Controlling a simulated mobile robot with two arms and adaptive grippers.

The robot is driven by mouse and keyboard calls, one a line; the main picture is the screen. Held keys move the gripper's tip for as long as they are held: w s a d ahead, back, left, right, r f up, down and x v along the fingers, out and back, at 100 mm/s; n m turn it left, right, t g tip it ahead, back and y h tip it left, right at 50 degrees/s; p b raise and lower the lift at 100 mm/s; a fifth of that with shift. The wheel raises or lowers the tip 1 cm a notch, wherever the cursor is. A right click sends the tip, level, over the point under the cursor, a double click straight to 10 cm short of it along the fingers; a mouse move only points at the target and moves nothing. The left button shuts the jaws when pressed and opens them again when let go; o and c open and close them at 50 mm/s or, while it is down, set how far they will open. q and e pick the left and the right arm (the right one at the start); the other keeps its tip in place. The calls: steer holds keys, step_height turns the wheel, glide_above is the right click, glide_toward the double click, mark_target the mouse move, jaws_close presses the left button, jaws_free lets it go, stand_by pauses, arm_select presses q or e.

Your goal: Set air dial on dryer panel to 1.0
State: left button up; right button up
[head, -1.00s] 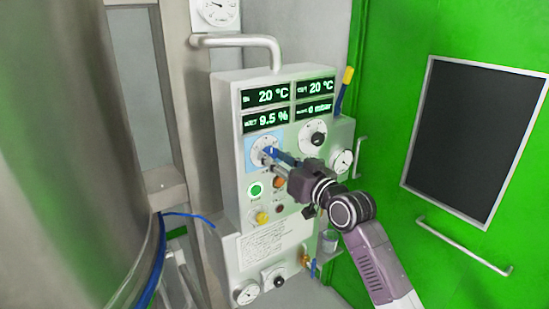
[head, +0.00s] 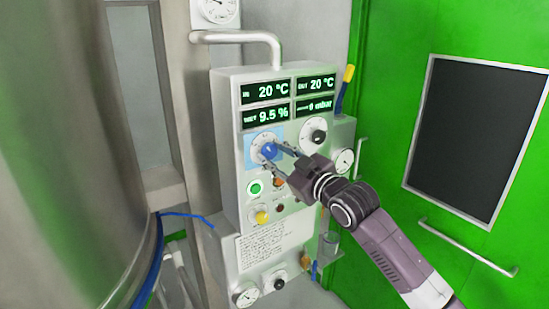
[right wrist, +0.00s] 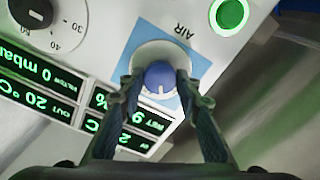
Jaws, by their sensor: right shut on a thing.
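The dryer panel (head: 235,190) is a pale upright box. Its air dial has a blue knob (head: 268,149) on a white disc over a light blue square. In the right wrist view the knob (right wrist: 160,76), with a white mark on its lower side, sits below the word AIR. Numbers around it are not legible. My right gripper (head: 273,158) has a finger on each side of the knob and is shut on it; the fingers also show in the right wrist view (right wrist: 159,86). My left gripper is not in view.
Above the dial are green displays (head: 265,114). A black dial (head: 317,136) is to its right, a lit green button (head: 255,187) and a yellow knob (head: 261,217) below. A bent metal pipe (head: 240,38) crosses above the panel. A green door (head: 390,200) stands at right.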

steer(key=n, duration=0.4)
steer(key=shift+n, duration=0.3)
stand_by(0.5)
steer(key=o, duration=1.2)
steer(key=shift+c, duration=0.2)
steer(key=v, duration=1.2)
